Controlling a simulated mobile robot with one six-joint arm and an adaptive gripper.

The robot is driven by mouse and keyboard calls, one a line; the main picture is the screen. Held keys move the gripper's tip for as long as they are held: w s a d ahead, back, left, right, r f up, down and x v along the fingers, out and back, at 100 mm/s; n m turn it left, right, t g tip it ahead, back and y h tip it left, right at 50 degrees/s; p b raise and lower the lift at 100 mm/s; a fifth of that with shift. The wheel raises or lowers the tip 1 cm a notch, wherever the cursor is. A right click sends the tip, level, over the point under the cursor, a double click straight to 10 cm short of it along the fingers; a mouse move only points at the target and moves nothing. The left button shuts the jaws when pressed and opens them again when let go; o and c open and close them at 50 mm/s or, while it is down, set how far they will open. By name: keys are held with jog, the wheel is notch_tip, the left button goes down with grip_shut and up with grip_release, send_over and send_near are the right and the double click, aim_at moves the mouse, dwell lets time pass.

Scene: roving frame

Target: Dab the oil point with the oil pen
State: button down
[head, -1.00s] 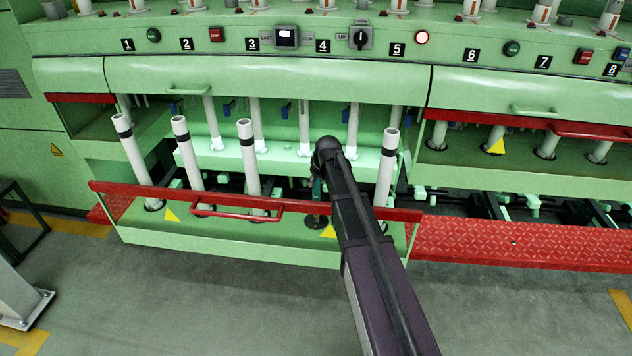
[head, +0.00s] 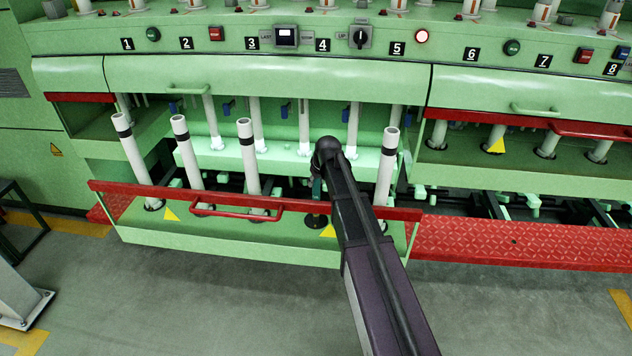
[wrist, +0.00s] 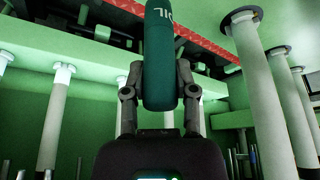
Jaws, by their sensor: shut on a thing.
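The oil pen (wrist: 161,45) is a dark teal cylinder with white lettering, of which part is cut off by the top edge of the wrist view. My gripper (wrist: 161,80) is shut on it, one finger on each side. In the head view my own arm hides most of the gripper, and a teal sliver of the pen (head: 317,187) shows below the wrist. It is over the open green drawer, above a dark round spindle base (head: 315,221) with no tube on it. The pen's tip is out of the wrist view. I cannot make out a marked oil point.
The green drawer (head: 230,245) has a red front rail (head: 240,202). White tubes stand on it, several to the left and one (head: 387,165) close right of my arm. A green machine panel (head: 270,75) overhangs behind. The floor (head: 180,310) in front is clear.

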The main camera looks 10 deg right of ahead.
jog(key=shift+f+b, duration=0.4)
jog(key=shift+f, duration=0.1)
jog(key=shift+r, duration=0.25)
dwell(0.3)
jog(key=shift+r+p, duration=1.6)
jog(key=shift+p, duration=0.25)
jog(key=shift+f, duration=0.15)
jog(key=shift+f+b, duration=1.15)
jog(key=shift+b, duration=0.2)
jog(key=shift+f+b, duration=0.3)
jog(key=shift+f, duration=0.05)
jog(key=shift+r+p, duration=1.65)
jog(key=shift+r, duration=0.1)
